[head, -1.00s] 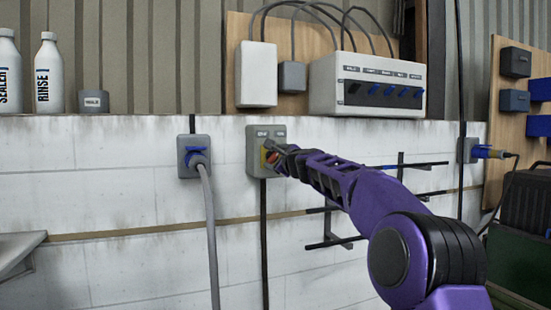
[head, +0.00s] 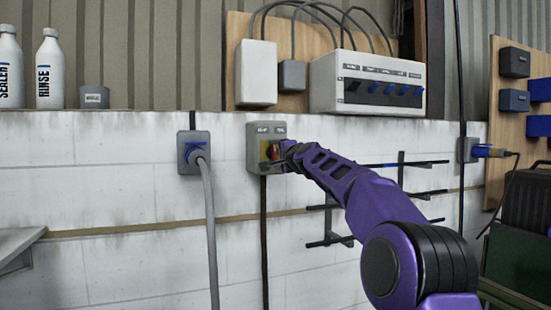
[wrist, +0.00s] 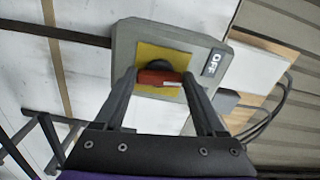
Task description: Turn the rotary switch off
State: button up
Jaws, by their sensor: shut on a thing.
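The rotary switch is a grey box (head: 252,160) on the white wall, with a yellow plate (wrist: 150,57) and a red knob (head: 273,152). The red knob also shows in the wrist view (wrist: 158,77), lying crosswise between my fingers. My gripper (head: 281,152) reaches it from the right; in the wrist view my gripper (wrist: 160,79) has one finger at each end of the knob and is shut on it. An OFF label (wrist: 213,62) is readable on the box in the wrist view. Two labels sit along the box top in the head view, too small to read surely.
A blue plug in a grey socket (head: 187,136) with a hanging cable is left of the switch. A breaker panel (head: 325,85) and white box (head: 257,75) are above. Black rack bars (head: 400,170) stick out at right, behind my arm. Bottles (head: 48,80) stand on the ledge.

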jog(key=n+b, duration=0.1)
jog(key=n, duration=0.5)
jog(key=shift+f+b, duration=0.15)
jog(key=shift+b, duration=0.25)
jog(key=shift+n, duration=0.4)
jog(key=o, duration=1.3)
jog(key=shift+s+d+b, duration=0.2)
jog(key=shift+s+b, duration=0.05)
jog(key=shift+b, duration=0.1)
jog(key=shift+b+v, duration=1.25)
jog(key=shift+v, duration=7.15)
